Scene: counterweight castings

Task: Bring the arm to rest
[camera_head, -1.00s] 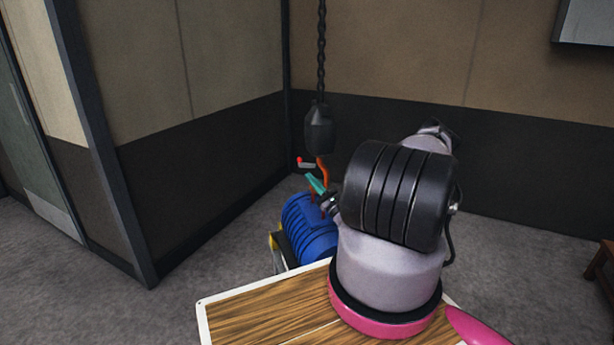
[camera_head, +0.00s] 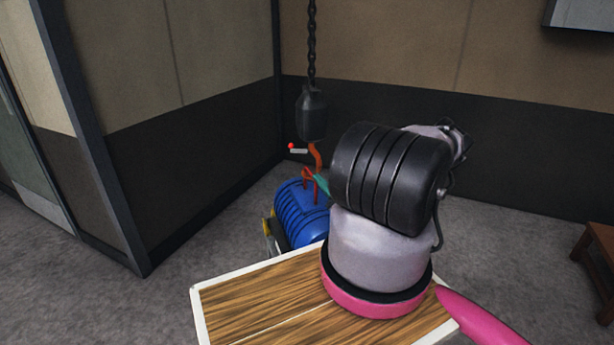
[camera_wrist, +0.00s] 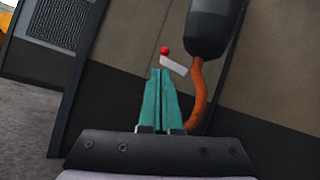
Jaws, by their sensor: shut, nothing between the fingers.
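My arm stands in the middle of the head view, bent, with its thick black ribbed joint toward the camera. My gripper (camera_wrist: 160,72) shows in the wrist view with its two teal fingers together and nothing between them. In the head view only a bit of teal (camera_head: 321,185) shows left of my arm; the rest is hidden. Beyond the fingers in the wrist view is an orange hook (camera_wrist: 198,95) under a black hoist block (camera_wrist: 212,25). I cannot tell whether the fingers touch the hook.
A blue ribbed casting (camera_head: 297,220) with a red handle (camera_head: 309,180) sits low behind my arm, under the hoist block (camera_head: 312,115) on its chain (camera_head: 312,45). A red-tipped lever (camera_head: 298,150) sticks out beside the hook. A brown bench (camera_head: 598,260) stands right. Grey floor lies open left.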

